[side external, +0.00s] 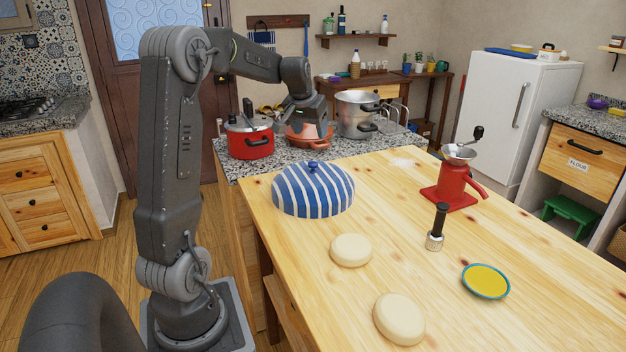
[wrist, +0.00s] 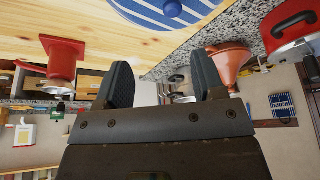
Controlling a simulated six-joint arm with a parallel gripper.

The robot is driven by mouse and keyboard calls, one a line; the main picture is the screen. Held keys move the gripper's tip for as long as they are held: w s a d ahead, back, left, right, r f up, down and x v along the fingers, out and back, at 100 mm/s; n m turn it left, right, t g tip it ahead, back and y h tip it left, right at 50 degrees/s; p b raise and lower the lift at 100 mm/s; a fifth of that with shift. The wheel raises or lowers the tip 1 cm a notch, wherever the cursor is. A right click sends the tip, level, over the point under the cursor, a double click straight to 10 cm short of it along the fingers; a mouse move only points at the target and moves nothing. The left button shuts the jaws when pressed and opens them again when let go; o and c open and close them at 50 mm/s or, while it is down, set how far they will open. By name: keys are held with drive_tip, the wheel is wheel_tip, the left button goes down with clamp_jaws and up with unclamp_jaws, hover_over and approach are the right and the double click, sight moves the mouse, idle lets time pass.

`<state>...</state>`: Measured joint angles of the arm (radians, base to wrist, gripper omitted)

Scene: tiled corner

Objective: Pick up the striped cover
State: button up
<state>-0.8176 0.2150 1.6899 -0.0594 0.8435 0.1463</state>
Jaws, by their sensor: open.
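The striped cover (side external: 313,191) is a blue and white dome with a small blue knob on top.
A red grinder (side external: 452,190), a black-handled tool (side external: 437,228), two pale dough rounds (side external: 351,250) and a yellow dish (side external: 486,281) are on the table (side external: 560,300).

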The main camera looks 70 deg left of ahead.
approach(313, 162)
drive_tip(key=x, duration=0.5)
drive_tip(key=shift+w+d, duration=0.15)
drive_tip(key=shift+d, duration=0.05)
drive_tip(key=shift+s+x, duration=0.1)
drive_tip(key=shift+x, duration=1.2)
drive_tip(key=shift+s+x, duration=0.15)
drive_tip(key=shift+x, duration=1.2)
drive_tip(key=shift+a, duration=0.15)
drive_tip(key=shift+c, duration=0.2)
clamp_jaws()
